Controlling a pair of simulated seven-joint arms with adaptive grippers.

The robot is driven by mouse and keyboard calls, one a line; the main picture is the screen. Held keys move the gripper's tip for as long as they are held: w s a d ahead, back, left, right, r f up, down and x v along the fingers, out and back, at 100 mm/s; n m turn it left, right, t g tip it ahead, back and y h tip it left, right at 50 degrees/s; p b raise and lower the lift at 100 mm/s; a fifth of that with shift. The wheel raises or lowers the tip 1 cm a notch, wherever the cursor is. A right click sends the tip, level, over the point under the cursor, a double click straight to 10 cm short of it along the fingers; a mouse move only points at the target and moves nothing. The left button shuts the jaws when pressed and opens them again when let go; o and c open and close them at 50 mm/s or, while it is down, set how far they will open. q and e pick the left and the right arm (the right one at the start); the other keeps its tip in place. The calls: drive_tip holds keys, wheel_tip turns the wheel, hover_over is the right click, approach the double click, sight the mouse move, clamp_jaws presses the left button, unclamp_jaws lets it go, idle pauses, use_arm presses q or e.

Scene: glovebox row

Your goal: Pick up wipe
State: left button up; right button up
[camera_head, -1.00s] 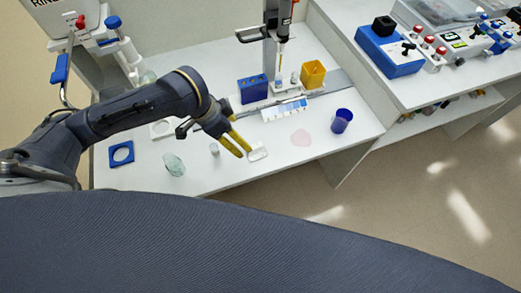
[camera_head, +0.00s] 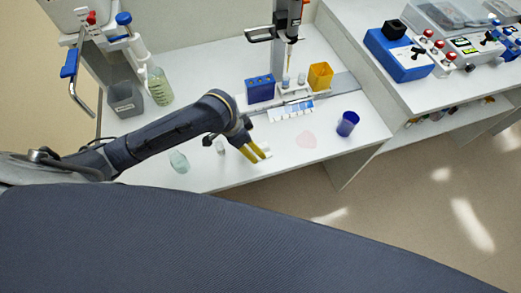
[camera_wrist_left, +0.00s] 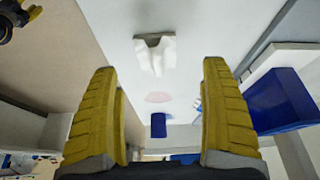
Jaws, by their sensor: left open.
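A white folded piece (camera_wrist_left: 155,53), which looks like the wipe, lies on the white bench (camera_head: 213,180). In the left wrist view it sits ahead of the fingers, between their lines and apart from both. In the head view my gripper largely hides it. My left gripper (camera_head: 263,158) is open and empty, low over the bench; its two yellow fingers also show in the left wrist view (camera_wrist_left: 160,68).
A pink patch (camera_head: 306,139) and a dark blue cup (camera_head: 347,123) lie to the right. A blue rack (camera_head: 259,88) and a yellow box (camera_head: 320,76) stand behind. A pale green crumpled piece (camera_head: 179,162) and a small grey cylinder (camera_head: 220,147) are left of the gripper.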

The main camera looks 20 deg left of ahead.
use_arm(q)
drive_tip(key=shift+d+x, duration=0.2)
drive_tip(key=shift+x, duration=0.95)
drive_tip(key=shift+d+x, duration=0.15)
drive_tip(key=shift+x, duration=1)
drive_tip(key=shift+w+d+f, duration=0.15)
drive_tip(key=shift+d+f, duration=0.05)
drive_tip(key=shift+f, duration=0.45)
drive_tip(key=c, duration=0.9)
